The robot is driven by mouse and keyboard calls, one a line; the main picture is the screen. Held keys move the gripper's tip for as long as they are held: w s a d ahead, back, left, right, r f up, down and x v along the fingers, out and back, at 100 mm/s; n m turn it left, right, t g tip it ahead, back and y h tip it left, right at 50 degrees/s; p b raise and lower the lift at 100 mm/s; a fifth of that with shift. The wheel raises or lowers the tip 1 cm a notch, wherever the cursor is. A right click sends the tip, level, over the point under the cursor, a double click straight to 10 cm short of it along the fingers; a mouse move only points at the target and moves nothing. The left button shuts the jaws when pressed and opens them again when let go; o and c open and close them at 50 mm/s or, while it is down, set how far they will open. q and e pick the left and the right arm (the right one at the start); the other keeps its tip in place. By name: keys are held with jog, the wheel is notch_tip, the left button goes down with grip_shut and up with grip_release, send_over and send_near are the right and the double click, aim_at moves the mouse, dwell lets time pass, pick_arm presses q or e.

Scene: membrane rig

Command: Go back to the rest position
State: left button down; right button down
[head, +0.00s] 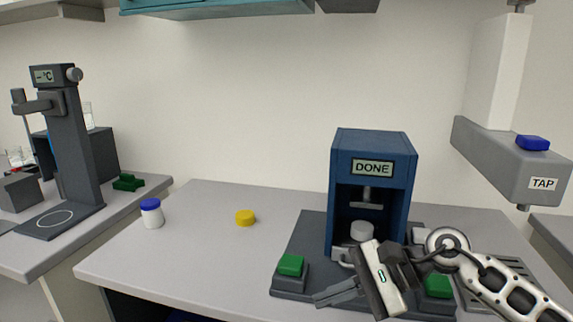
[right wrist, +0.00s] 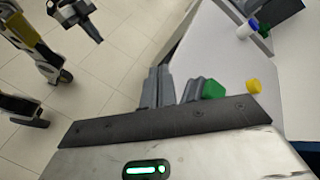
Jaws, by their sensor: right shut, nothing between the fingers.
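My right gripper (head: 337,293) reaches in from the right in the head view, low over the front of the blue machine's dark base. Its fingers point left, between the two green buttons, and hold nothing. In the right wrist view the two grey fingers (right wrist: 170,88) are shut, with a green button (right wrist: 213,89) just to their right. The blue machine (head: 374,143) reads DONE, and a grey round piece (head: 362,231) sits inside it. The left green button (head: 290,265) is clear; the right one (head: 439,286) is beside my wrist. My left gripper does not show in the head view.
A yellow cap (head: 245,218) and a blue-lidded white jar (head: 151,213) stand on the bench, left of the machine. A grey tap block (head: 490,160) overhangs the right side. A dark stand (head: 75,140) is on the left bench. The bench's middle left is mostly clear.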

jog(key=s+a+m+t+y, duration=0.1)
jog(key=a+m+t+y, duration=0.2)
jog(key=m, duration=0.7)
jog(key=s+a+m+t+y, duration=0.2)
jog(key=m+t+y, duration=0.25)
jog(key=m, duration=0.55)
jog(key=s+d+f+m+t+h, duration=0.1)
jog(key=d+f+m+t+h, duration=0.15)
jog(key=f+m+h, duration=0.55)
jog(key=s+d+f+m+t+h, duration=0.2)
jog(key=d+f+m, duration=0.15)
jog(key=m, duration=0.85)
jog(key=s+d+f+m+t+h, duration=0.15)
jog(key=d+f+m+h, duration=0.3)
jog(key=m, duration=0.55)
jog(key=s+d+f+m+g+h, duration=0.2)
jog(key=s+f+m+g, duration=0.2)
jog(key=s+f+m, duration=0.5)
jog(key=shift+s+d+f+h, duration=0.3)
jog(key=shift+s+f, duration=0.2)
jog(key=shift+f, duration=0.1)
